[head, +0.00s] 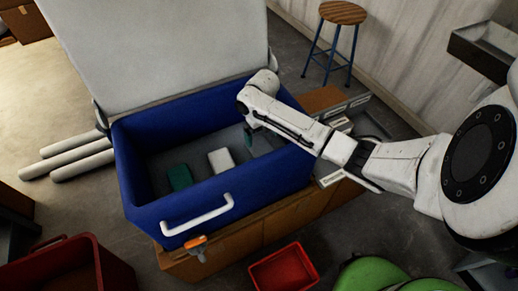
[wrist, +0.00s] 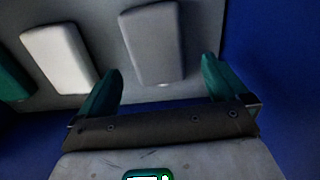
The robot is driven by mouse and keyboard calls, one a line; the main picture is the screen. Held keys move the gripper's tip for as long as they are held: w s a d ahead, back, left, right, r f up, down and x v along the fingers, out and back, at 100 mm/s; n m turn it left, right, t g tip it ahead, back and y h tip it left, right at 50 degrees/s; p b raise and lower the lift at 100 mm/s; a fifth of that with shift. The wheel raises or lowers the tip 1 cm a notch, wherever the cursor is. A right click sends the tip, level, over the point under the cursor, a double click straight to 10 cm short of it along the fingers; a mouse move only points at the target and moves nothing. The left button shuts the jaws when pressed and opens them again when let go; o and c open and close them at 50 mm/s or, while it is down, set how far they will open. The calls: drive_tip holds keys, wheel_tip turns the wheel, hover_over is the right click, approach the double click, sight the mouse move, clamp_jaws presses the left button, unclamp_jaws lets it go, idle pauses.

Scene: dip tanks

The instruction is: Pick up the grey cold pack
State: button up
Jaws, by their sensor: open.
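The grey cold pack (wrist: 152,42) lies on the grey floor of the blue cooler (head: 135,180), near its right wall. In the wrist view it shows ahead of my gripper (wrist: 161,66), roughly between the two green fingers. The fingers are spread apart with nothing held between them. In the head view my gripper (head: 250,138) reaches down inside the cooler at its right side. There the grey pack is hard to make out behind the gripper and against the grey floor.
A white pack (wrist: 58,58) lies just left of the grey one, and a green pack (head: 179,177) lies further left. The cooler's walls surround them, and its pale lid (head: 160,50) stands open. A red bin (head: 284,270) and a stool (head: 342,14) are outside.

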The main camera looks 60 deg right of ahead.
sight(261, 145)
drive_tip(key=shift+w+a+f+b, duration=0.15)
drive_tip(key=shift+f+b, duration=0.1)
drive_tip(key=shift+f, duration=1.4)
drive_tip(key=shift+w+d+f+b, duration=0.1)
drive_tip(key=shift+f+b, duration=0.15)
drive_tip(key=shift+f, duration=1.4)
drive_tip(key=shift+c, duration=0.5)
drive_tip(key=c, duration=0.9)
drive_tip(key=shift+r, duration=0.1)
drive_tip(key=shift+c, duration=0.2)
